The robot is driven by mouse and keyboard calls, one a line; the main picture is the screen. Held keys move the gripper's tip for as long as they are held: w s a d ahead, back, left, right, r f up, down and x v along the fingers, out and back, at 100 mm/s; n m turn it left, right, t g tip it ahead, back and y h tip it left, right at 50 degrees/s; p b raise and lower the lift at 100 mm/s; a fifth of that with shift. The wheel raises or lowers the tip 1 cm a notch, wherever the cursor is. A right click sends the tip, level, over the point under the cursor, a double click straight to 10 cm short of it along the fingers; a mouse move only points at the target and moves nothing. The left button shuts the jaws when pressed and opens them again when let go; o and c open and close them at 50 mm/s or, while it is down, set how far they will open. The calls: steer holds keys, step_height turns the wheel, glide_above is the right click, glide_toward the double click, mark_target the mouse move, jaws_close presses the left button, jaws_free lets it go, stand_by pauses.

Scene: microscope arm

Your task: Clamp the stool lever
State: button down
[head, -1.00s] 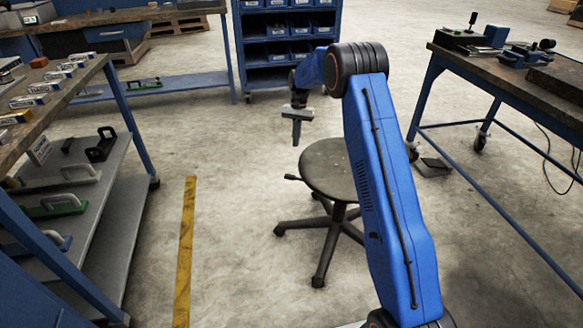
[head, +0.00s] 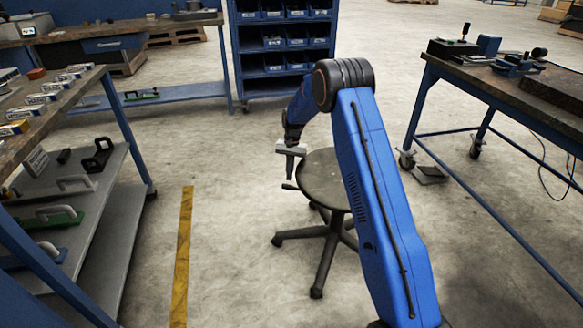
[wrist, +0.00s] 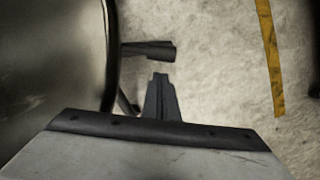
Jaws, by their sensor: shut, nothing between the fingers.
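The round dark stool (head: 322,182) stands on wheeled legs in the middle of the floor. Its short dark lever (head: 289,187) sticks out to the left from under the seat. In the wrist view the lever (wrist: 150,50) juts from the stool seat (wrist: 50,55) toward the right. My gripper (head: 290,168) is just above the lever in the head view. In the wrist view my gripper (wrist: 160,80) has its fingers together and empty, pointing at the lever's outer end, with a small gap seen between them.
A yellow floor stripe (head: 184,245) runs left of the stool. A shelf bench (head: 105,205) stands at the left and a blue-legged workbench (head: 500,85) at the right. A blue bin rack (head: 283,70) stands behind. Floor left of the stool is clear.

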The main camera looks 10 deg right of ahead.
steer(key=shift+s+a+f, duration=0.2)
steer(key=shift+s+a, duration=0.15)
steer(key=shift+s, duration=0.35)
steer(key=s+a+n+h, duration=0.2)
steer(key=s+n, duration=1)
steer(key=s, duration=0.8)
steer(key=shift+s+a+n+h, duration=0.3)
steer(key=shift+s+a, duration=0.1)
steer(key=shift+a, duration=0.05)
